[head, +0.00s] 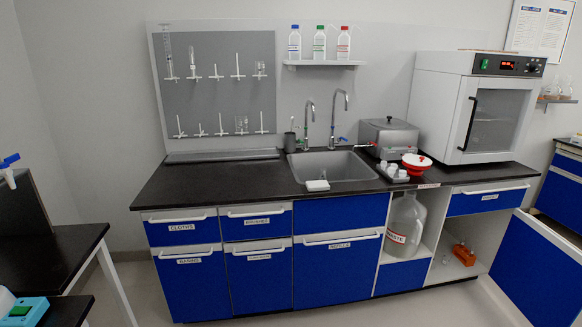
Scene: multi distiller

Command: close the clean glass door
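A blue cabinet door (540,270) with a pale edge stands swung open at the lower right, running out of the picture. The compartment (445,262) to its left is open to view, and an orange object (463,254) sits inside it. No label can be read on this open door, so I cannot confirm that it is the clean glass door. My gripper is not in view.
A white oven (440,100) with a shut glass door (495,120) stands on the black counter. A large waste bottle (404,225) fills the neighbouring open bay. Grey floor (420,305) in front is clear. A dark table (70,255) stands at left.

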